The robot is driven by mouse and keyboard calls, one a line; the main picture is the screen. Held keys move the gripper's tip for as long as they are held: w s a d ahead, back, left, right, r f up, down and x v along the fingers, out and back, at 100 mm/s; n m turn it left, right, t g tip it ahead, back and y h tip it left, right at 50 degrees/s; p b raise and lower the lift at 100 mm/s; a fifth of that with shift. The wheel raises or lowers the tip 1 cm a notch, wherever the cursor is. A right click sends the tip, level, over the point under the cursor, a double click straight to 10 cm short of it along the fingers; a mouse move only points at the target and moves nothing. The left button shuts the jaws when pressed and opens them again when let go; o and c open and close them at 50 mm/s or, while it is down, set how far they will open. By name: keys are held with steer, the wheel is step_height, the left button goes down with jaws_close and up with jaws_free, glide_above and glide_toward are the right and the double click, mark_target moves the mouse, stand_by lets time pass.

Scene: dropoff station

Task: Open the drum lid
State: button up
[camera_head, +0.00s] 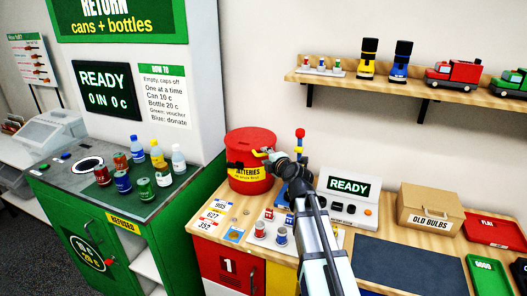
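The red drum (249,181) stands at the back left of the wooden counter, with a yellow batteries label on its front. Its red lid (250,138) sits flat on top and looks closed. My gripper (267,156) is at the drum's right front side, just below the lid rim. A small yellow part (259,153) shows at its tip against the drum. My gripper and arm hide part of the drum's right side. The fingers are too small and dark to tell whether they are open or shut, or whether they touch the drum.
A blue stand with a red-topped post (300,141) is close behind my arm. A READY display (348,187) and an old-bulbs box (430,206) are right. The green return machine (150,220) is left.

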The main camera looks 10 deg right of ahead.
mark_target(264, 155)
steer(key=shift+p+x, duration=0.35)
steer(key=shift+x, duration=1.2)
jaws_close()
steer(key=shift+d+r, duration=0.1)
